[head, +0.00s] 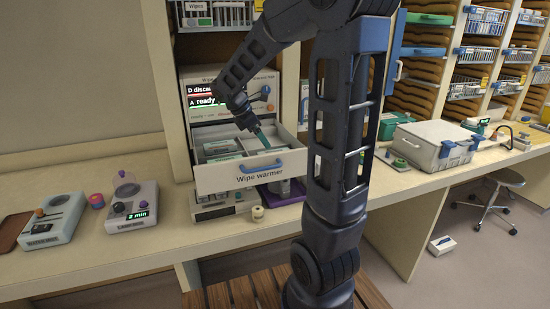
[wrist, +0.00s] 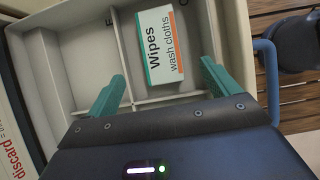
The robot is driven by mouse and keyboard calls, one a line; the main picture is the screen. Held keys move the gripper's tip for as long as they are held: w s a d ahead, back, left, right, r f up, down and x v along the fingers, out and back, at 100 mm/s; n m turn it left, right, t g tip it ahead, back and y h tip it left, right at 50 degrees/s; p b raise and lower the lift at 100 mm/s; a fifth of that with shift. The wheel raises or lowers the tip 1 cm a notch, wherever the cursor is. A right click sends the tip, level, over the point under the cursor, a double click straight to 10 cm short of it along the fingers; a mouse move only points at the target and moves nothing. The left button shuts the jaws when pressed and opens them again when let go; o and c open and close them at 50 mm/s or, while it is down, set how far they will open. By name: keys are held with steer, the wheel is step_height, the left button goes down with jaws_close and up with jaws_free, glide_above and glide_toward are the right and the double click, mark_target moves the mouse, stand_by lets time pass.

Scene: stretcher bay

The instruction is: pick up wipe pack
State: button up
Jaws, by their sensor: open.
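The wipe pack (wrist: 161,46) is a white box with a green and an orange edge, printed "Wipes wash cloths". In the wrist view it lies in a compartment of the open drawer labelled "Wipe warmer" (head: 257,179). The drawer's pale wall and divider also show in the wrist view (wrist: 119,40). My gripper (wrist: 160,88) has teal fingers, spread apart and empty, over the drawer. The pack lies ahead of the fingertips, nearer the right finger, and does not appear held. In the head view my gripper (head: 262,139) points down into the drawer; the pack is hard to make out there.
The drawer has a blue handle (head: 261,167) at its front. The warmer panel above reads "D discard" and "A ready" (head: 205,102). Small devices, one reading "2 min" (head: 134,208), stand left on the counter. A grey case (head: 437,146) stands right.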

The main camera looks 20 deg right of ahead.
mark_target(273, 151)
steer(key=shift+d+r+x, duration=0.1)
steer(key=shift+d+x, duration=0.05)
steer(key=shift+x, duration=1.9)
steer(key=shift+d+r+x, duration=0.1)
steer(key=shift+d+x, duration=0.1)
steer(key=shift+x, duration=1.85)
steer(key=shift+s, duration=0.1)
steer(key=shift+c, duration=0.4)
steer(key=c, duration=1)
